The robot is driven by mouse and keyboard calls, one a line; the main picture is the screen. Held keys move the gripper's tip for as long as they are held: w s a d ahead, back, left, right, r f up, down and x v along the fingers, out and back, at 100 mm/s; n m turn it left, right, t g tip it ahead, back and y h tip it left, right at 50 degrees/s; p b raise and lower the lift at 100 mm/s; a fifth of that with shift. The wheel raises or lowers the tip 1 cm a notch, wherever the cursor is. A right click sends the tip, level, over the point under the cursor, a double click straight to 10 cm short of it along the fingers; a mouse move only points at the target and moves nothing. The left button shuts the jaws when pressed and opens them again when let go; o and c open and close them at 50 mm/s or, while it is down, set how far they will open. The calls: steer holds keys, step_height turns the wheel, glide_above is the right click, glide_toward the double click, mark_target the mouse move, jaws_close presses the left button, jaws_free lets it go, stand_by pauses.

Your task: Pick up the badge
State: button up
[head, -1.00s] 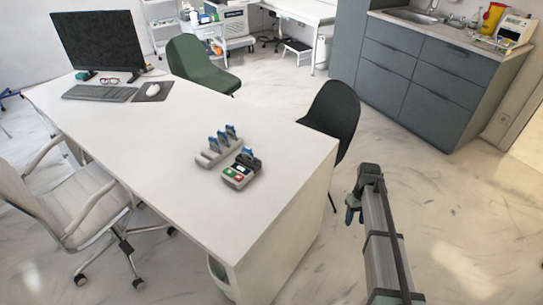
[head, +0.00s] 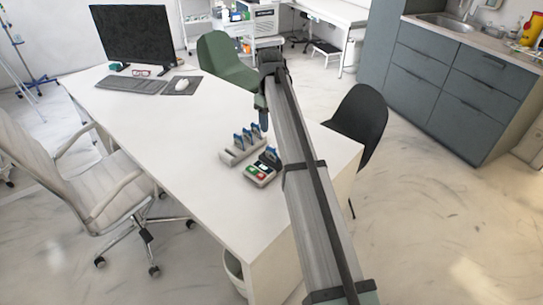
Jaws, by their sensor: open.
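Several blue badge-like cards stand upright in a grey slotted holder (head: 231,158) on the white desk; one such card (head: 238,140) is at its left end. A small grey device (head: 260,174) with green, red and white keys sits just in front, with another blue card (head: 272,155) at its back. I cannot tell which card is the badge. My gripper (head: 263,122) is open and appears above the desk, just beyond and right of the holder in the picture. Its fingers are small and partly hidden; nothing shows held.
The white desk (head: 185,145) also bears a monitor (head: 131,33), keyboard (head: 130,86), mouse (head: 181,82) and glasses (head: 141,72) at the far left. A black chair (head: 358,122) stands right of it, a green chair (head: 225,60) behind. The desk's middle is clear.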

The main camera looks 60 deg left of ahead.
mark_target(271, 147)
steer(key=f, duration=0.8)
steer(key=shift+s+a, duration=0.15)
steer(key=shift+s, duration=0.1)
steer(key=shift+w+d+f, duration=0.1)
steer(key=shift+w+f, duration=0.05)
steer(key=shift+f, duration=0.75)
steer(key=shift+w+d+f, duration=0.1)
steer(key=shift+w+f, duration=0.1)
steer(key=shift+f, duration=0.7)
steer(key=shift+w+f, duration=0.15)
steer(key=shift+f, duration=0.75)
jaws_close()
